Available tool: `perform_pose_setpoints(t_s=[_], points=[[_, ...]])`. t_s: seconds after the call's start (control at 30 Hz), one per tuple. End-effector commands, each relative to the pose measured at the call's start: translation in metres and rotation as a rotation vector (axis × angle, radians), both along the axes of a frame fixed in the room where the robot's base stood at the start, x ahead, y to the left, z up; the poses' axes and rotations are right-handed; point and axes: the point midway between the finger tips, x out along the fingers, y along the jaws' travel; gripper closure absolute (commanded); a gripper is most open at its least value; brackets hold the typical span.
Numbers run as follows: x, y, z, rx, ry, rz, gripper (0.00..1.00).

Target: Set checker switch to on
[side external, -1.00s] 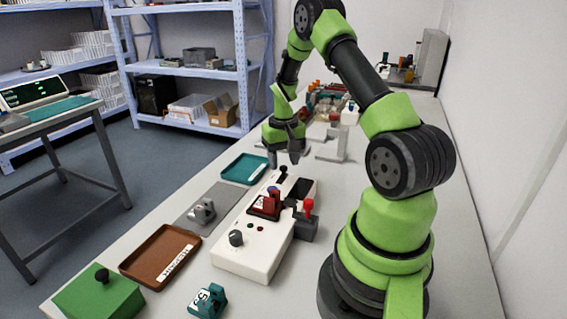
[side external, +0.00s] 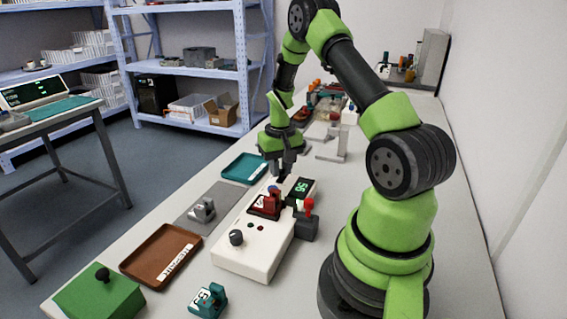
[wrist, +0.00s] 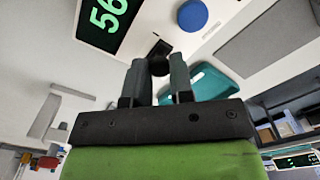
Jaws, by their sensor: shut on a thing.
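The checker (side external: 262,246) is a white box on the bench in the side view. Its switch is a small black toggle with a round ball tip, which shows between my fingers in the wrist view (wrist: 158,64). My gripper (side external: 282,176) is over the far end of the box, and its fingers are shut on the switch. The fingers hide most of the switch in the side view. The checker's display (side external: 301,188) is lit with green digits, also seen in the wrist view (wrist: 108,18). A blue round button (wrist: 193,15) is beside the switch.
A red clamp-like part (side external: 266,203) and a red-knobbed lever (side external: 309,208) are on the checker. A teal tray (side external: 243,168), a grey plate (side external: 193,218), a brown tray (side external: 145,265), a green block (side external: 98,298) and a teal part (side external: 208,300) surround it.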

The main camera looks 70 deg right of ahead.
Motion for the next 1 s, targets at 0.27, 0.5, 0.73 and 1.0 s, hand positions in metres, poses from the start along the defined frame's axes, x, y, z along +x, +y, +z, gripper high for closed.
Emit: perform_pose_setpoints(t_s=[0.27,0.5,0.73,1.0], points=[[0.0,0.006,0.0,0.004,0.001,-0.003,1.0],[0.0,0.006,0.0,0.004,0.001,-0.003,0.52],[0.0,0.005,0.002,0.001,-0.001,-0.001,0.52],[0.001,0.004,0.043,-0.003,-0.006,-0.002,0.52]])
